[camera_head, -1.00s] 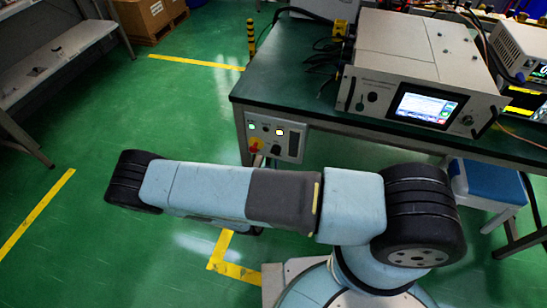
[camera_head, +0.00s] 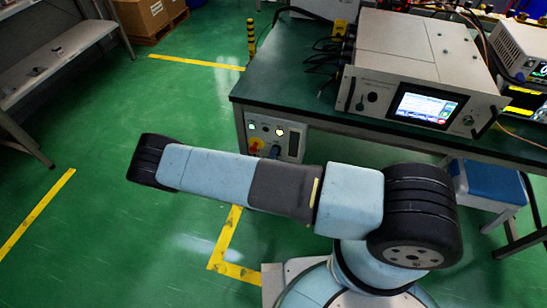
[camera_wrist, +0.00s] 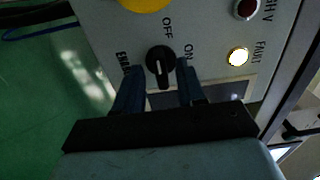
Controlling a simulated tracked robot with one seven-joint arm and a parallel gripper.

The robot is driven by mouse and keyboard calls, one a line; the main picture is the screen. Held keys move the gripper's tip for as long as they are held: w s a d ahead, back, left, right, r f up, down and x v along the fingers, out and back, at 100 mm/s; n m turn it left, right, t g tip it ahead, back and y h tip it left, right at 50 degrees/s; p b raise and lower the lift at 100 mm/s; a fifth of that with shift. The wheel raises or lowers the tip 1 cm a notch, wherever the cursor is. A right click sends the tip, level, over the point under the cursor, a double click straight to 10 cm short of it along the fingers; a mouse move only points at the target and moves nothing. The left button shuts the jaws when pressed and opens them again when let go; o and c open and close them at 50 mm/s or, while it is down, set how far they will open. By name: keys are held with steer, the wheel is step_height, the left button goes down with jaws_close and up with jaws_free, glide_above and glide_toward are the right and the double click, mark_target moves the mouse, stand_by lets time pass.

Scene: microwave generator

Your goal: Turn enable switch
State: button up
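The enable switch (camera_wrist: 160,64) is a black rotary knob on a grey panel in the wrist view, with the labels OFF, ON and a partly covered ENABLE around it. A pale mark on the knob points roughly down in the picture, toward my gripper. My gripper (camera_wrist: 158,72) is open, with one blue finger on each side of the knob. Narrow gaps seem to show between fingers and knob; contact is hard to tell.
The generator (camera_head: 424,104) stands on the green bench (camera_head: 262,85). Green floor is free at left.

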jaws_close()
steer(key=shift+m, duration=0.3)
steer(key=shift+s+f+m, duration=0.1)
steer(key=shift+f+m, duration=0.05)
steer(key=shift+m, duration=7.05)
steer(key=shift+d, duration=0.1)
jaws_free()
steer(key=v, duration=1.3)
steer(key=shift+s, duration=0.3)
